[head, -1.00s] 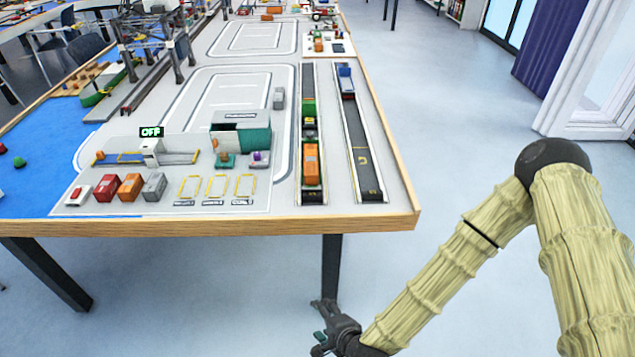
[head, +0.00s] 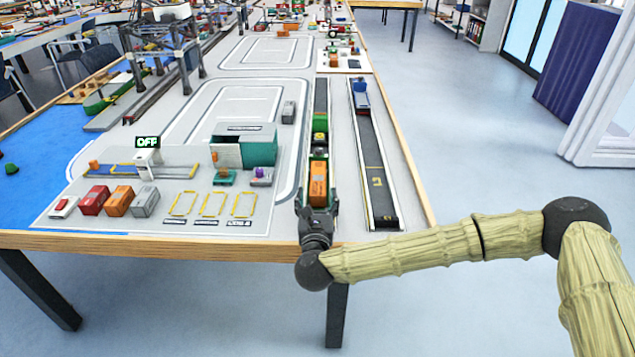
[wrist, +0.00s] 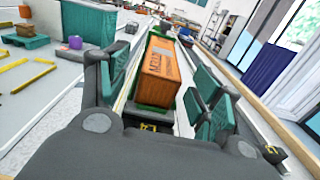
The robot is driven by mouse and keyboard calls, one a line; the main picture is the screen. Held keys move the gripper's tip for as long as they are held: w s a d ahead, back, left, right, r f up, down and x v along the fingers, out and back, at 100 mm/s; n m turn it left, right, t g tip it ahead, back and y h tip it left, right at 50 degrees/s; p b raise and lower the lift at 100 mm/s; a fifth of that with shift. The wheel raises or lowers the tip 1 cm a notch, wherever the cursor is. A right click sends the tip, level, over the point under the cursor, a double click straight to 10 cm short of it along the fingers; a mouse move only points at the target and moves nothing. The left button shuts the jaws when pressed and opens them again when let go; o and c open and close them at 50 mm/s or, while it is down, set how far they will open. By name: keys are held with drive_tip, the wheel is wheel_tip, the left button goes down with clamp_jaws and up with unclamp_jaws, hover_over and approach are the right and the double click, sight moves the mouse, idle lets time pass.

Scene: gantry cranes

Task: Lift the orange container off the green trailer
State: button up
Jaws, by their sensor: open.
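The orange container (head: 318,184) sits on the green trailer (head: 319,153) in the left of two dark lanes, near the table's front edge. In the wrist view the orange container (wrist: 160,72) stands ahead between my fingers, with green trailer parts (wrist: 150,108) showing at its near end and side. My gripper (head: 318,212) is at the near end of the lane, just in front of the container. In the wrist view my gripper (wrist: 160,95) is open, its green-padded fingers spread to either side of the container. I cannot tell whether either finger touches it.
The right lane (head: 375,165) holds a blue truck (head: 361,97) farther back. To the left are a green open box (head: 258,148), yellow outlined bays (head: 213,205) and a row of small containers (head: 120,201). The wooden table edge (head: 150,244) runs below my gripper.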

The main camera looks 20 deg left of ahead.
sight(318, 179)
drive_tip(key=x, duration=0.2)
drive_tip(key=shift+w+d+f, duration=0.15)
drive_tip(key=shift+w, duration=0.3)
drive_tip(key=shift+w+r+p, duration=0.25)
drive_tip(key=shift+w+p, duration=0.1)
drive_tip(key=shift+w, duration=0.05)
drive_tip(key=shift+a+p+x, duration=0.2)
drive_tip(key=shift+p+x, duration=0.25)
drive_tip(key=shift+x, duration=1.75)
drive_tip(key=shift+s+f, duration=0.1)
drive_tip(key=c, duration=1.2)
